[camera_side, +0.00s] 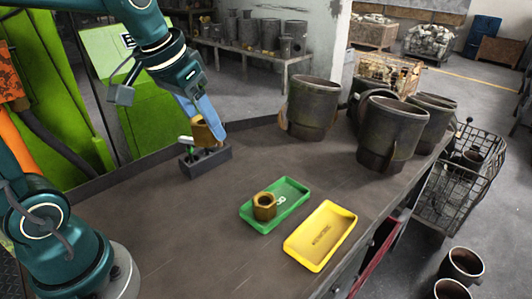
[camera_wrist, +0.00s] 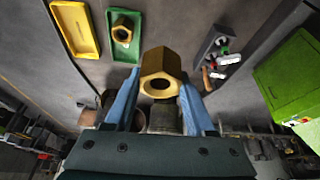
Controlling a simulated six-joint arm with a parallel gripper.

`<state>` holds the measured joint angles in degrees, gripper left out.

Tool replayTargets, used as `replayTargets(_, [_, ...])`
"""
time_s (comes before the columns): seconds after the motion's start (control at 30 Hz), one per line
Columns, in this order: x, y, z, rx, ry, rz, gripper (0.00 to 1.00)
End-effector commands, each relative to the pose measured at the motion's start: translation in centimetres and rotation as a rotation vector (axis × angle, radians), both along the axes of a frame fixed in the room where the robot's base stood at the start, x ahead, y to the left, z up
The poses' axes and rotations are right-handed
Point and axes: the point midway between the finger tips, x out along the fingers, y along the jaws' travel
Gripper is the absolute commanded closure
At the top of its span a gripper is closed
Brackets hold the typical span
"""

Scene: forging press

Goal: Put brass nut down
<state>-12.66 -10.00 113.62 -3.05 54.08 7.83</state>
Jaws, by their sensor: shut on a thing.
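My gripper (camera_side: 203,132) is shut on a brass nut (camera_wrist: 161,70), a hexagonal piece with a round hole. In the side view the held nut (camera_side: 202,130) is partly hidden by a blue finger. It is above the table, close to a small grey tool holder (camera_side: 207,163). A second brass nut (camera_side: 264,206) sits in the left part of the green tray (camera_side: 283,222). That tray (camera_wrist: 133,52) and the nut in it (camera_wrist: 122,33) also show in the wrist view. A yellow tray (camera_side: 335,216) lies beside the green one and looks empty.
Several large dark metal castings (camera_side: 391,128) stand at the back right of the table (camera_side: 150,225). The tool holder has small handles sticking up. The table between the holder and the trays is clear. A wire basket (camera_side: 455,180) stands beyond the right edge.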

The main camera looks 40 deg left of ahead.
Motion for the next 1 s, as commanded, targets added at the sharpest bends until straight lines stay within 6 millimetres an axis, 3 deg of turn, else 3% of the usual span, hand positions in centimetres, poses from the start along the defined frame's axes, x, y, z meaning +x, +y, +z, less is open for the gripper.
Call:
replayTargets(0.2, [-1.5, -0.8, -1.1, -0.001, -0.003, -0.086, 1.0])
replayTargets(0.5, [-1.4, -1.1, -0.6, -0.001, -0.006, -0.243, 1.0])
replayTargets(0.73, [1.8, -2.2, 1.8, -0.005, -0.003, -0.613, 1.0])
replayTargets(1.0, [6.0, -3.9, 2.1, -0.005, -0.001, -1.002, 1.0])
